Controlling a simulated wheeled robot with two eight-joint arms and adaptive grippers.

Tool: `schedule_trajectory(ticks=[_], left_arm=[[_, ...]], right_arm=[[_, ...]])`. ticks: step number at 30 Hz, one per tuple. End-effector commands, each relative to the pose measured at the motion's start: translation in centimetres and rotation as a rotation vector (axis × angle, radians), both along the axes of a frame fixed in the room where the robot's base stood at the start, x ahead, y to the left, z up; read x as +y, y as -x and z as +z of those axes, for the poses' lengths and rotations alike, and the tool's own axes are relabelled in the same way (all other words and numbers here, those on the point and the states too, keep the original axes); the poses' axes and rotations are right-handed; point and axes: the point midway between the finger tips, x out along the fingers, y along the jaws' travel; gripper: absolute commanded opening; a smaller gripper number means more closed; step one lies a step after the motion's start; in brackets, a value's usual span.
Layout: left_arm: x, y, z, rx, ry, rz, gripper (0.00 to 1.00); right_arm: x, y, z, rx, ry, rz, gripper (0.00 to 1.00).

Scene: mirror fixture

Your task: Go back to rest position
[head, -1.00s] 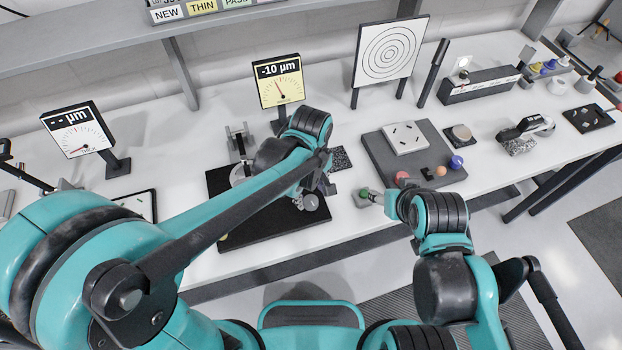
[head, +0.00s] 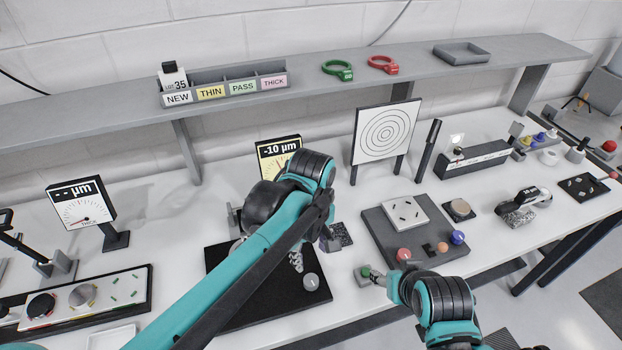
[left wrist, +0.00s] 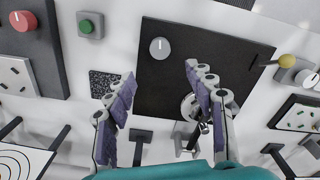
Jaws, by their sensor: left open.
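My left gripper (head: 313,250) is raised over the black plate (head: 235,312) in the head view, partly hidden by its own wrist. In the left wrist view the left gripper (left wrist: 160,72) has its two purple-padded fingers spread, with nothing between them. A round silver knob (left wrist: 159,48) on the plate shows beyond the fingertips. My right gripper (head: 378,280) is by the green button box (head: 364,274) at the table's front edge. It is mostly hidden by its wrist, and its finger state is unclear.
A gauge reading -10 µm (head: 278,155) stands just behind my left wrist. A shelf (head: 520,62) runs along the back wall.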

Motion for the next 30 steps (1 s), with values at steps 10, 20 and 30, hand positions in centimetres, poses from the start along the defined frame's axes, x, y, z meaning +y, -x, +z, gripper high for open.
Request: schedule_trajectory(ticks=[10,20,30], left_arm=[[4.6,0.8,-0.4,-0.121,0.034,-0.132,0.54],[15.1,4.1,-3.3,-0.490,-0.095,-0.540,0.54],[18.0,5.2,-4.6,-0.597,-0.224,-0.691,0.54]], right_arm=[[0.0,0.0,-0.8,0.000,0.000,0.000,0.54],[0.0,0.0,-2.7,0.000,0.000,0.000,0.54],[0.0,0.0,-3.1,0.000,0.000,0.000,0.54]])
